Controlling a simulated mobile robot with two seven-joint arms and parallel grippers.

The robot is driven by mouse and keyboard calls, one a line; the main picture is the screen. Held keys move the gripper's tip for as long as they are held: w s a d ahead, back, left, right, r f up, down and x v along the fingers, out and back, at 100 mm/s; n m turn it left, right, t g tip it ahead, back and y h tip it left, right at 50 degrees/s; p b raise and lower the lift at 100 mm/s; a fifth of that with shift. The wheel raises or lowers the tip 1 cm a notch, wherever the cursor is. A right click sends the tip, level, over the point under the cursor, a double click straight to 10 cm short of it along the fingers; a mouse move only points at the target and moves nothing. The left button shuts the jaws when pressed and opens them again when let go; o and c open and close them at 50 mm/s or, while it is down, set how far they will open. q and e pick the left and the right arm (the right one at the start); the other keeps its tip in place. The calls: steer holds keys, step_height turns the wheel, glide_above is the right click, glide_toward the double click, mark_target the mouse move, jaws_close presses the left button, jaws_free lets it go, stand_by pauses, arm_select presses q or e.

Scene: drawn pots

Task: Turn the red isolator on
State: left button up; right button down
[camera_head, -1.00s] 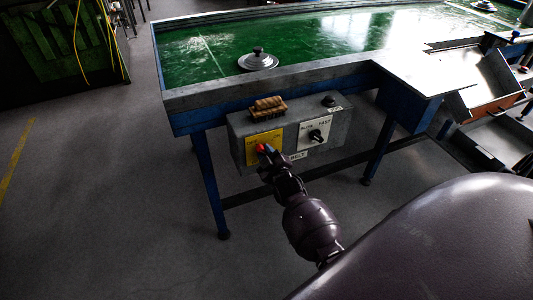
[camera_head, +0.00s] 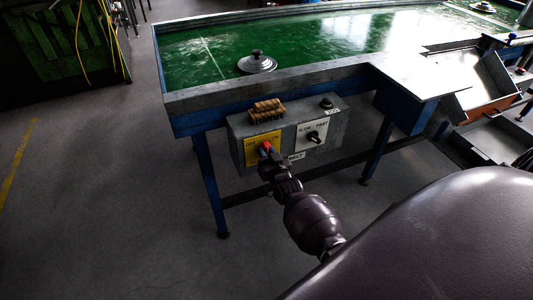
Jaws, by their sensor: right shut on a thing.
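The red isolator (camera_head: 266,146) is a small red knob on a yellow plate (camera_head: 251,153) marked OFF and ON. The plate is on the front of a grey control box (camera_head: 236,130) under the green belt table. My right gripper (camera_head: 267,153) is at the knob and shut on it. The fingers and wrist hide the lower part of the knob, and its exact angle is hard to tell. My left gripper is not in view.
A black SLOW/FAST knob (camera_head: 313,137) on a white plate is just right of the isolator. A brush (camera_head: 266,110) and a dark button (camera_head: 326,102) are on top of the box. A metal lid (camera_head: 257,62) lies on the green belt (camera_head: 310,45). Floor in front is clear.

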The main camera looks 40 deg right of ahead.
steer(key=m, duration=0.4)
steer(key=shift+d+f, duration=0.1)
steer(key=shift+d, duration=0.05)
steer(key=shift+s+m, duration=0.1)
steer(key=shift+m, duration=1.6)
steer(key=shift+d+m, duration=0.1)
steer(key=shift+m, duration=0.2)
steer(key=c, duration=1)
jaws_free()
steer(key=shift+o, duration=0.2)
steer(key=v, duration=1)
steer(key=shift+s+p, duration=0.4)
steer(key=shift+p, duration=0.05)
